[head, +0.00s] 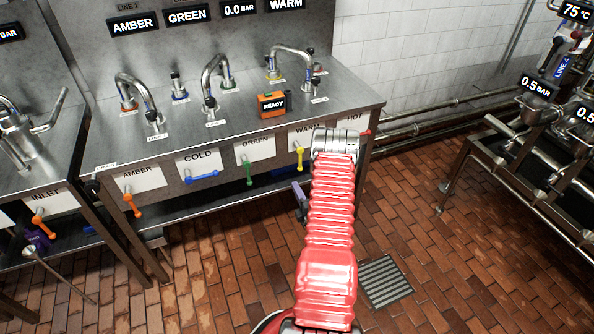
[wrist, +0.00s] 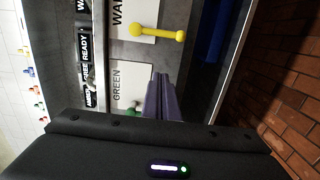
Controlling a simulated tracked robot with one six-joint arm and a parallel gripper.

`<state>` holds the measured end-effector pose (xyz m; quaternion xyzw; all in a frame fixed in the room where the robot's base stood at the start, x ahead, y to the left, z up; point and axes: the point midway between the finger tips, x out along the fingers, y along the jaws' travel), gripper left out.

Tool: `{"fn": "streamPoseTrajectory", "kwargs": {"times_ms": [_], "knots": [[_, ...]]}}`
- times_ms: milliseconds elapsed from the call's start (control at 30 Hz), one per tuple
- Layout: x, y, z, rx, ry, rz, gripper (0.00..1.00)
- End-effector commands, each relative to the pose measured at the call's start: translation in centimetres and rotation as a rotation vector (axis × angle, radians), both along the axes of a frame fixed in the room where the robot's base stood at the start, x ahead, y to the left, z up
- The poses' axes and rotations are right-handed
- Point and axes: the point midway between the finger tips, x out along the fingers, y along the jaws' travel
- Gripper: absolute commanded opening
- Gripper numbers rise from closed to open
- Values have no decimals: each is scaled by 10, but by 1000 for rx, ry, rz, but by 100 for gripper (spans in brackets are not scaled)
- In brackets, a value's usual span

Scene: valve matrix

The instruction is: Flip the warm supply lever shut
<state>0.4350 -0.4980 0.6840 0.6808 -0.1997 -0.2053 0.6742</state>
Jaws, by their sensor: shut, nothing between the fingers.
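The warm supply lever is a yellow handle (head: 300,158) on the bench's front panel, at the WARM label plate (head: 305,133). It hangs straight down in the head view. In the wrist view, which is turned sideways, the same yellow lever (wrist: 160,33) shows whole near the top. My gripper (head: 300,196) is low in front of the bench, below the yellow lever and partly hidden by my red arm. In the wrist view my gripper's purple fingers (wrist: 160,80) are together and empty, apart from the lever, pointing between it and the GREEN plate (wrist: 128,88).
A green lever (head: 249,173) hangs down beside the yellow one. A blue lever (head: 202,177) lies level, and an orange lever (head: 132,205) slants down. A red lever tip (head: 366,133) shows at HOT. A pipe rack (head: 540,130) stands right; floor between is clear.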

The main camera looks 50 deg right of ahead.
Motion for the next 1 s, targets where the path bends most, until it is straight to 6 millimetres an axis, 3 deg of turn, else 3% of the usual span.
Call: {"fn": "streamPoseTrajectory", "kwargs": {"times_ms": [567,1000], "knots": [[1,-3,-3,-13,-5,-3,0],[50,-34,-4,-13,-6,-2,0]]}}
